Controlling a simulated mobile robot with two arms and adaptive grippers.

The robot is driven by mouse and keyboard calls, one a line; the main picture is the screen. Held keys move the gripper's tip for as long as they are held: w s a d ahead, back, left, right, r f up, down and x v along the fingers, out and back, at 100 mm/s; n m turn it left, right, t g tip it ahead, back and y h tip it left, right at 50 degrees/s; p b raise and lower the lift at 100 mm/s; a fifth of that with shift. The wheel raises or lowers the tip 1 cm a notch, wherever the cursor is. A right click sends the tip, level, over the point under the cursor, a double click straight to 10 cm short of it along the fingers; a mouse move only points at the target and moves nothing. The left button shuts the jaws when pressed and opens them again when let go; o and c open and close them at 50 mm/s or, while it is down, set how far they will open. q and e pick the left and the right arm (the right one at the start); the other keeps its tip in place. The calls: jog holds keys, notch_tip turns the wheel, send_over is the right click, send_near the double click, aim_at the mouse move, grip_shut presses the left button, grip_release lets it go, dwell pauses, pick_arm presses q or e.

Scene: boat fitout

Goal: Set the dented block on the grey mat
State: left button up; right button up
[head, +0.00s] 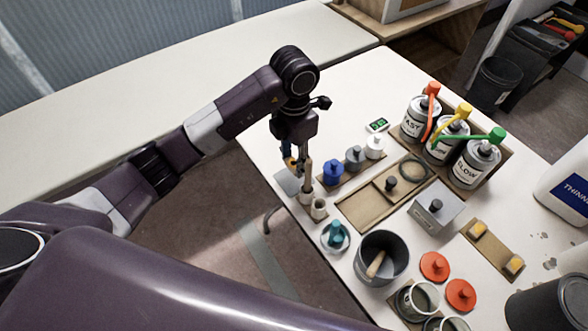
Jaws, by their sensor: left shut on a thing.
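My left gripper (296,165) points down over the near left edge of the table. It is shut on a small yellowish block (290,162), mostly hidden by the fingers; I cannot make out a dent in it. The grey mat (284,183) lies flat on the table just below the gripper, partly hidden by it. The held block appears above the mat; I cannot tell whether it touches it. Two similar yellow blocks (478,229) sit on a brown board (496,252) at the right. My right gripper is not in view.
Small pots (319,208) stand close beside the mat. A rack with blue, grey and white knobbed pieces (355,157) is right of the gripper. A wooden tray (366,208), dark bowl (398,251), teal-knobbed dish (335,237) and labelled cans (478,163) crowd the table.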

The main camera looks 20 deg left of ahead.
aim_at(294, 178)
pick_arm(q)
jog(key=shift+f, duration=2.35)
jog(key=shift+f, duration=0.15)
jog(key=o, duration=0.6)
jog(key=shift+c, duration=0.2)
